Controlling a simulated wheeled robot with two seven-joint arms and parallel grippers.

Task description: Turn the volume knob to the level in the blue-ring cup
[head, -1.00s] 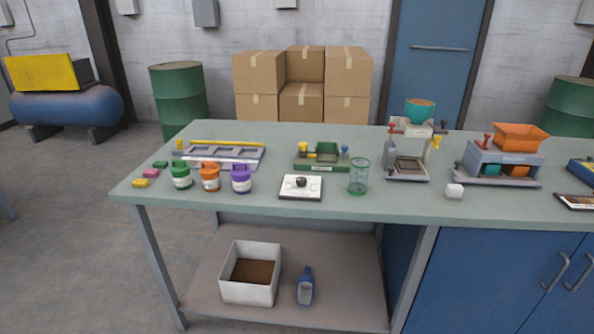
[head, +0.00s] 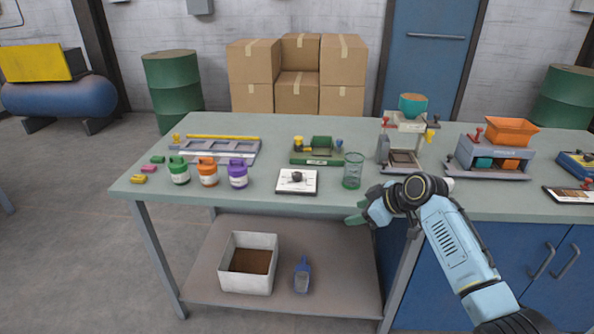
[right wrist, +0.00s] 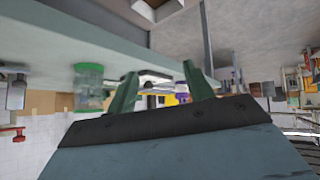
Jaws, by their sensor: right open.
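A white square plate (head: 283,187) with a dark round knob (head: 297,177) lies near the front edge of the table. A clear, green-tinted cup (head: 353,172) stands just right of it; a blue ring cannot be made out, nor its level. My right gripper (head: 356,212) is open and empty at the table's front edge, in front of the cup and right of the plate, touching neither. In the right wrist view the two green fingers (right wrist: 161,88) are spread, with the green cup (right wrist: 89,88) to their left. My left gripper is not in view.
Green, orange and purple-lidded jars (head: 208,172) stand left of the plate. A green tray (head: 318,157) sits behind it. A press-like stand (head: 403,160) is behind my right forearm, with a grey machine (head: 492,160) further right. The table (head: 255,203) is clear in front of the jars.

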